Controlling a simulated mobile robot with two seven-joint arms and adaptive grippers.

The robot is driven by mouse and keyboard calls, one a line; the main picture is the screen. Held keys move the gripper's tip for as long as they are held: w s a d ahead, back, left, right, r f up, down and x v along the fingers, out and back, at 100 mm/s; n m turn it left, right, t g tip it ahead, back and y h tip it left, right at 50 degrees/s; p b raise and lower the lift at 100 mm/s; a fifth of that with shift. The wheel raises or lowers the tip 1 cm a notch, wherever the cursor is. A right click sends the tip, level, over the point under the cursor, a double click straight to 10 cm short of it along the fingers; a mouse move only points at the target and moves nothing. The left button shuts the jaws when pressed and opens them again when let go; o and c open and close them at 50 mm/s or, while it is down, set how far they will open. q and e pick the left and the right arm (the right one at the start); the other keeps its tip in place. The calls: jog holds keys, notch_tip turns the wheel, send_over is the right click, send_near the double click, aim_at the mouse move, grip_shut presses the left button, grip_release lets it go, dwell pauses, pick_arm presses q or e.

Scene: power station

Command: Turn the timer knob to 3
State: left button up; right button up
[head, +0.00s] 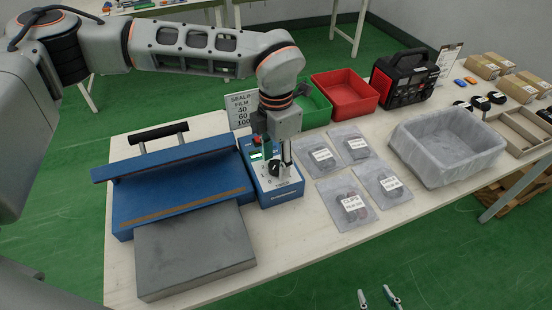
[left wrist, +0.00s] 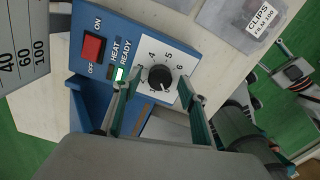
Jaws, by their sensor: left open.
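The timer knob (left wrist: 159,77) is a small black knob on a white numbered dial (left wrist: 172,63). A light mark shows on its lower part; the number it points at is hard to tell. The dial is on the blue control box (head: 261,188) beside the sealer. My left gripper (head: 278,160) is over the box, pointing down. In the left wrist view its two fingers (left wrist: 158,88) are apart, one on each side of the knob; I cannot tell if they touch it. My right gripper (head: 378,297) is open and empty at the bottom edge of the head view.
A red switch (left wrist: 93,46) and a lit green lamp (left wrist: 120,74) are next to the dial. The blue sealer (head: 180,180) and grey plate (head: 193,250) are to the left. Several labelled bags (head: 346,203) and a grey bin (head: 447,148) are to the right.

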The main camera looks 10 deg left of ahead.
pick_arm(q)
jog(key=shift+c, duration=0.4)
jog(key=c, duration=1)
jog(key=shift+c, duration=0.2)
